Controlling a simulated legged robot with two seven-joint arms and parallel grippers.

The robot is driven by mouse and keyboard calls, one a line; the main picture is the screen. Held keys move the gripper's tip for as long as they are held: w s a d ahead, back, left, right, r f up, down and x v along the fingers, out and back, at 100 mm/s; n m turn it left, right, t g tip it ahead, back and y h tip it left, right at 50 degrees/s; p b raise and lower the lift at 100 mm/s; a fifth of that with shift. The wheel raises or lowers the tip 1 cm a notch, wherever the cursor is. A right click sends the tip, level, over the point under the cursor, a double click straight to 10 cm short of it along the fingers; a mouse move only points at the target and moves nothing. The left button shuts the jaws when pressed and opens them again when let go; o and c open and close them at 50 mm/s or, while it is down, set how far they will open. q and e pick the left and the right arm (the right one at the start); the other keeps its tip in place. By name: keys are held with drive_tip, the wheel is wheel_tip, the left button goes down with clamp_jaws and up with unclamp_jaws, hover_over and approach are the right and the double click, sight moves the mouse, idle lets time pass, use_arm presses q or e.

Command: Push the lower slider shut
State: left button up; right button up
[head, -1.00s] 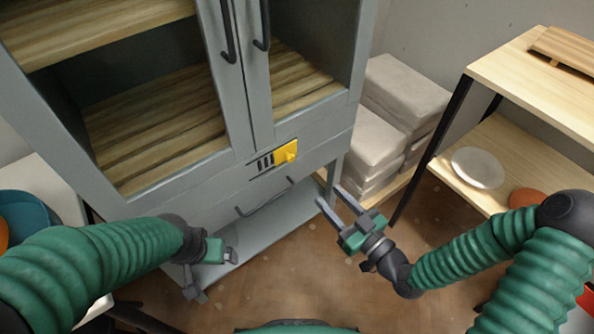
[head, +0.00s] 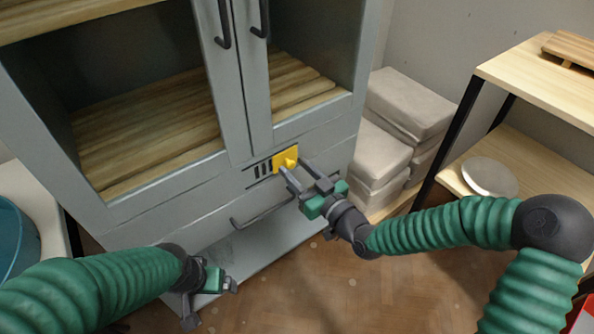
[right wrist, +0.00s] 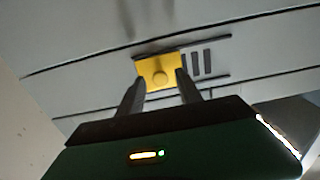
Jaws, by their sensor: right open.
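One slider shows, a yellow plate with a round knob (head: 285,159), on the front of the grey cabinet (head: 150,187) below its doors. Dark vent slots (head: 262,169) show to its left. It also shows in the right wrist view (right wrist: 160,69), with slots to its right there. My right gripper (head: 297,170) is open at the slider, its fingers on either side of the knob in the wrist view. I cannot tell whether they touch it. My left gripper (head: 212,300) is low in front of the cabinet, apart from it, open and empty.
A drawer handle (head: 262,212) lies just below the slider, and two door handles (head: 224,24) hang above. Pale stacked blocks (head: 408,104) stand right of the cabinet. A wooden shelf unit (head: 540,85) with a plate (head: 490,177) is at the right.

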clamp_jaws()
idle(1.3)
